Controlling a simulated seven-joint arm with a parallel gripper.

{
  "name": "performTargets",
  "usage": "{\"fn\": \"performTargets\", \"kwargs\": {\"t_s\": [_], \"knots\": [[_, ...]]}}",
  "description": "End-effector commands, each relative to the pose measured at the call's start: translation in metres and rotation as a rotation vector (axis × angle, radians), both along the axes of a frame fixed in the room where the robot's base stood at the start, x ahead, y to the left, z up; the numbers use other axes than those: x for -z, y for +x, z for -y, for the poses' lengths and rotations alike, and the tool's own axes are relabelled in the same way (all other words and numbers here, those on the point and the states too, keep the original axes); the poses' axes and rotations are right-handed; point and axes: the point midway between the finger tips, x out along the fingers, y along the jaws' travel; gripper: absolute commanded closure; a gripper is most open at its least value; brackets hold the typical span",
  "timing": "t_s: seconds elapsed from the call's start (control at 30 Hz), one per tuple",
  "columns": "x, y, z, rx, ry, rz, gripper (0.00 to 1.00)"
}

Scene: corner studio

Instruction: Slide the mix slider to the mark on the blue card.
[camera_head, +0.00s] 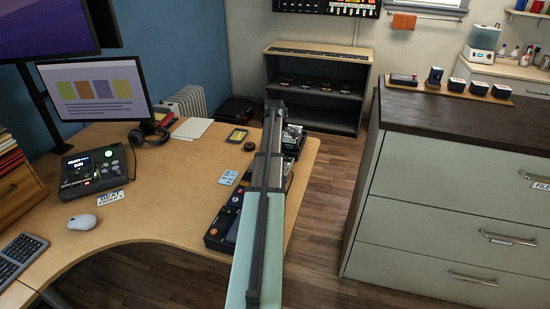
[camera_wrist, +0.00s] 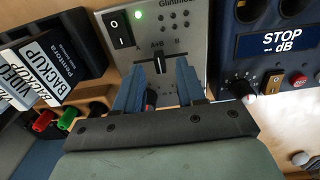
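In the wrist view my gripper (camera_wrist: 160,66) is open, its two blue fingers apart. A grey panel (camera_wrist: 195,30) lies ahead of it, with a slot marked A, A+B and B. The dark slider knob (camera_wrist: 159,62) stands near the middle of that slot, between the fingertips in the picture; I see a gap on each side and cannot tell the depth. A light blue card (camera_head: 228,177) lies on the desk left of my arm in the head view; its mark is too small to read. In the head view my arm hides the gripper and the slider.
A black rocker switch (camera_wrist: 120,32) and lit green lamp sit on the panel's left. A blue unit reading STOP (camera_wrist: 285,43), with knobs, stands close on the right. Black backup boxes (camera_wrist: 62,62) stand at left. A red-and-black part (camera_wrist: 151,98) shows between the fingers.

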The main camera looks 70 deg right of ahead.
Motion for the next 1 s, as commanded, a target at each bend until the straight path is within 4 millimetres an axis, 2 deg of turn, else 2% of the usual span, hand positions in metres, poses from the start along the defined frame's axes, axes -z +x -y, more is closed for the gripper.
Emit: {"fn": "performTargets", "kwargs": {"t_s": [0.2,0.57,1.0], "knots": [[0.018,0.000,0.000,0.000,0.000,0.000,0.61],[0.022,0.000,0.000,0.000,0.000,0.000,0.61],[0.021,0.000,0.000,0.000,0.000,0.000,1.00]]}}
